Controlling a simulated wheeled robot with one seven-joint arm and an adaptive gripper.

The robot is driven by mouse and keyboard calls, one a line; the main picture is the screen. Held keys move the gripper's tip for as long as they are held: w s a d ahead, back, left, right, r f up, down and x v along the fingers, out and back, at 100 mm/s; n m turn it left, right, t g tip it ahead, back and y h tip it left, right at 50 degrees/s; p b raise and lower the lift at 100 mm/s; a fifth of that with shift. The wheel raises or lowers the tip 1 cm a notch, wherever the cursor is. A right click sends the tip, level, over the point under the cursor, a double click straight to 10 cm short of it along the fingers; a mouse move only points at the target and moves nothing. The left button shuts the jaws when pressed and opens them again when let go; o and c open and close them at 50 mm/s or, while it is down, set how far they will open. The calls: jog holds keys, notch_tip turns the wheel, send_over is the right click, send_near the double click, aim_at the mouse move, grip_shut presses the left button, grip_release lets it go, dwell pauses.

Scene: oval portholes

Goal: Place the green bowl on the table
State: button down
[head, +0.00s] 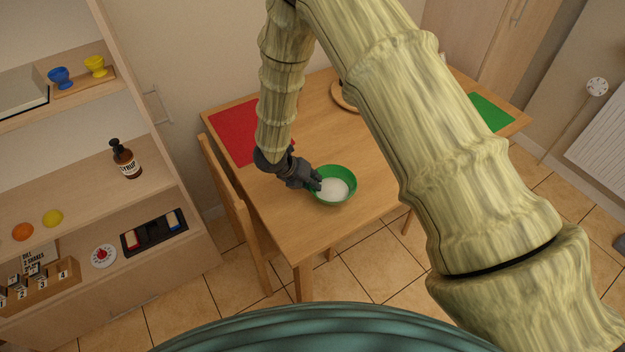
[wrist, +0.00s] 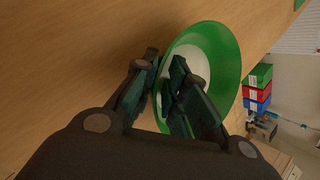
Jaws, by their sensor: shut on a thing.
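The green bowl (head: 349,172) with a white inside bottom is at the front middle of the wooden table (head: 376,196) in the head view. My gripper (head: 316,184) is shut on the left side of its rim. In the wrist view, my gripper (wrist: 165,92) has one finger outside and one inside the green bowl (wrist: 222,48), with the wall between them. The bowl looks upright in the head view. I cannot tell whether its underside touches the table or is slightly above it.
A red mat (head: 233,133) lies at the table's back left and a green mat (head: 491,113) at the right. A round wooden board (head: 341,95) is partly hidden by my arm. A chair (head: 232,205) stands at the left edge. A shelf unit (head: 90,190) is further left.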

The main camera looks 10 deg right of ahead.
jog(key=c, duration=1.4)
grip_release()
jog(key=shift+c, duration=0.2)
jog(key=b+v, duration=0.3)
jog(key=v, duration=0.9)
